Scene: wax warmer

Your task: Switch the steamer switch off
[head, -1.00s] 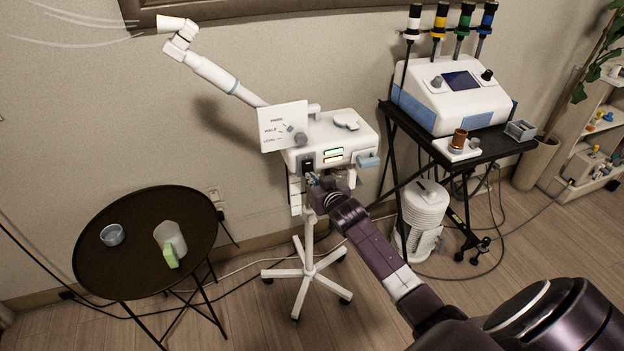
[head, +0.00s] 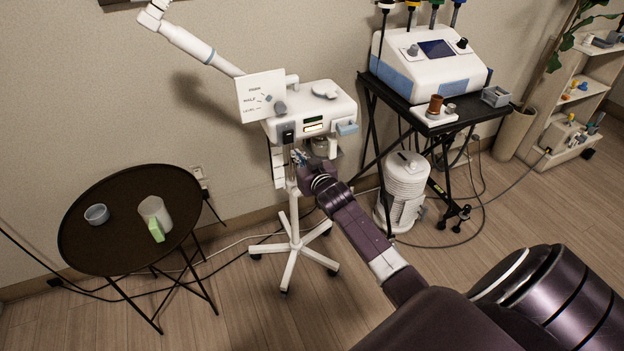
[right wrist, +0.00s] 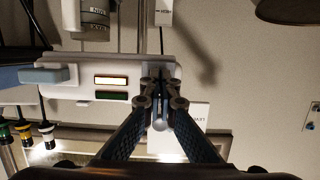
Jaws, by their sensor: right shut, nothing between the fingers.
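The steamer (head: 335,105) is a white box on a wheeled stand, with a jointed arm and nozzle reaching up left. Its black switch (head: 288,135) is on the front face, left of two small indicators. The upper indicator (head: 313,119) is dark green and the lower one (head: 314,128) is lit. My right gripper (head: 299,157) is shut and empty, just below the switch and apart from it in the head view. In the right wrist view the shut fingers (right wrist: 160,100) cover the switch area, so the switch's position is hidden there. My left gripper is not in view.
A black cart (head: 400,110) with a control unit (head: 430,70) stands right of the steamer. Cables cross the floor.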

